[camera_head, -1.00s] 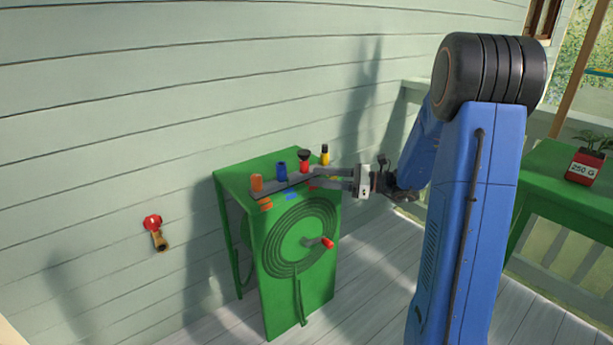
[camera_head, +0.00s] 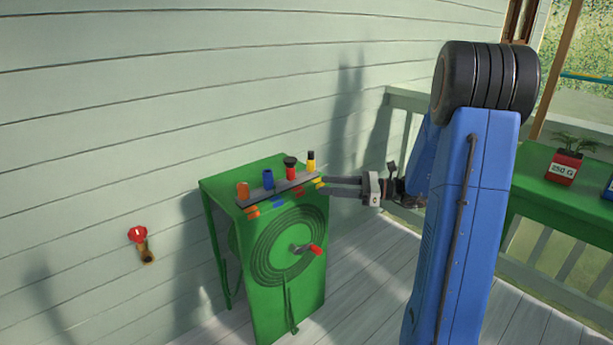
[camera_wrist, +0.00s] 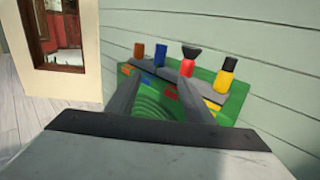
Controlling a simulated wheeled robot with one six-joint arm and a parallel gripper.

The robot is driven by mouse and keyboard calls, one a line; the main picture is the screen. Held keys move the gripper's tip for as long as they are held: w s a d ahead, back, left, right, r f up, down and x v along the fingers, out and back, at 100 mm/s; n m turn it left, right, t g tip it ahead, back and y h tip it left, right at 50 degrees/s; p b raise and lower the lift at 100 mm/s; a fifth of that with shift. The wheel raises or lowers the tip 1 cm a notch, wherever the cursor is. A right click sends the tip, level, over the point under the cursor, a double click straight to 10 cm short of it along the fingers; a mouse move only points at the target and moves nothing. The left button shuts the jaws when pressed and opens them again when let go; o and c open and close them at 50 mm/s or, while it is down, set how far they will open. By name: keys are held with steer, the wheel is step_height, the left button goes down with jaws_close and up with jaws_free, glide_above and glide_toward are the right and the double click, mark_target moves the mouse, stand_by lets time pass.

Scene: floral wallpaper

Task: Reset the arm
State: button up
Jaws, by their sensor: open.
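My gripper (camera_head: 330,187) is open and empty, level with the upper right edge of the green cabinet (camera_head: 290,255). Its two grey fingers point left toward the row of knobs and appear apart from them. In the wrist view, the fingers (camera_wrist: 160,97) spread in front of the cabinet's top. An orange knob (camera_head: 243,190), a blue knob (camera_head: 268,179), a red knob with a black top (camera_head: 291,169) and a yellow knob with a black top (camera_head: 311,162) stand on a grey strip. A crank with a red handle (camera_head: 315,249) sits on the cabinet's front.
A red-handled wall tap (camera_head: 138,236) is at the left on the pale siding. A green table (camera_head: 560,205) with a red "250 G" pot (camera_head: 564,167) stands at the right by a railing (camera_head: 405,105). The plank floor (camera_head: 365,290) in front is clear.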

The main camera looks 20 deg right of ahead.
steer(key=s+a+n+g+h, duration=0.5)
steer(key=s+a+n+g, duration=0.45)
steer(key=s+a, duration=0.75)
steer(key=s+d+n+t+h, duration=0.2)
steer(key=s+d+n+h, duration=0.1)
steer(key=s+n+h, duration=0.2)
steer(key=s+d+f+n+t+h, duration=0.1)
steer(key=s+d+n+t+h, duration=0.2)
steer(key=s+n, duration=0.6)
steer(key=shift+s+d+n+h, duration=0.35)
steer(key=shift+s+d+h, duration=0.15)
steer(key=shift+s+h, duration=0.6)
steer(key=shift+w, duration=0.2)
steer(key=shift+c, duration=0.8)
